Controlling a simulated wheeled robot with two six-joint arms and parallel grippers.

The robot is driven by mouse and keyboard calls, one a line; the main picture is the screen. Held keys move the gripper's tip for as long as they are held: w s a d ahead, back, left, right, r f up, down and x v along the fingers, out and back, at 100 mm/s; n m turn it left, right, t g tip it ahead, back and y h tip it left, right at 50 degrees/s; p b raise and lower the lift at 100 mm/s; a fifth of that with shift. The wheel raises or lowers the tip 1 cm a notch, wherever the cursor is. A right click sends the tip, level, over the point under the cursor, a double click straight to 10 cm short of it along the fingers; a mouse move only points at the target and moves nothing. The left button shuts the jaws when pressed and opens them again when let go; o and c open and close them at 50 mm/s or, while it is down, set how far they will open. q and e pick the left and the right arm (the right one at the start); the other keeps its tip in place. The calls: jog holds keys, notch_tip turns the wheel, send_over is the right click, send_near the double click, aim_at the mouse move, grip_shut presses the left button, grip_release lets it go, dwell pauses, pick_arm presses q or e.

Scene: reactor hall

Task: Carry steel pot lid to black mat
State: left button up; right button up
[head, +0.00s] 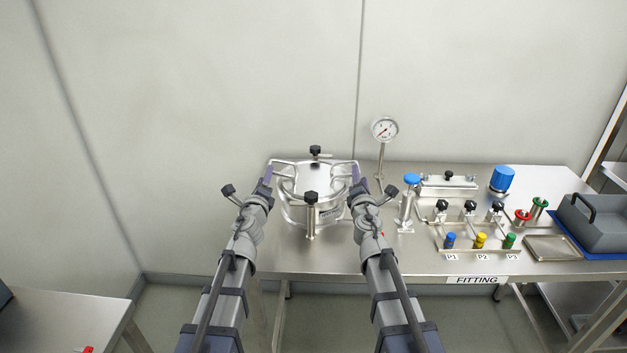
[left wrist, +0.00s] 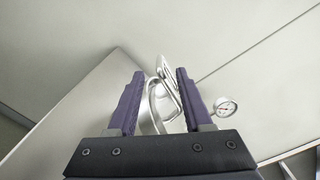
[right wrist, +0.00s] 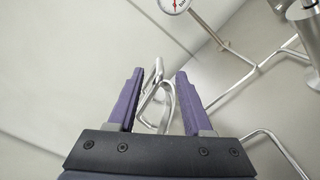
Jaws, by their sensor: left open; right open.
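The steel pot lid (head: 316,180) sits on the round steel pot at the left end of the steel table, between my two arms. It has a bent rod handle on each side. My left gripper (head: 268,174) is open at the lid's left handle. In the left wrist view a handle loop (left wrist: 158,106) shows between the open fingers. My right gripper (head: 355,174) is open at the right handle. In the right wrist view a handle loop (right wrist: 156,100) shows between the open fingers. I cannot tell whether any finger touches. I see no black mat.
Black-knobbed clamps (head: 311,198) stand at the pot's front and back. A pressure gauge (head: 384,129) and a blue-topped valve (head: 411,181) stand right of it. Fittings, a steel tray (head: 553,248) and a grey bin (head: 597,224) fill the right side. Another table (head: 62,318) is lower left.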

aim_at(358, 163)
pick_arm(q)
jog(key=w, duration=0.6)
jog(key=shift+w+d, duration=0.2)
jog(key=shift+w, duration=0.15)
pick_arm(e)
jog(key=w, duration=0.6)
jog(key=shift+w+d, duration=0.2)
jog(key=shift+w, duration=0.15)
pick_arm(q)
jog(key=shift+s, duration=0.1)
pick_arm(e)
jog(key=shift+s, duration=0.1)
pick_arm(q)
grip_shut()
pick_arm(e)
grip_shut()
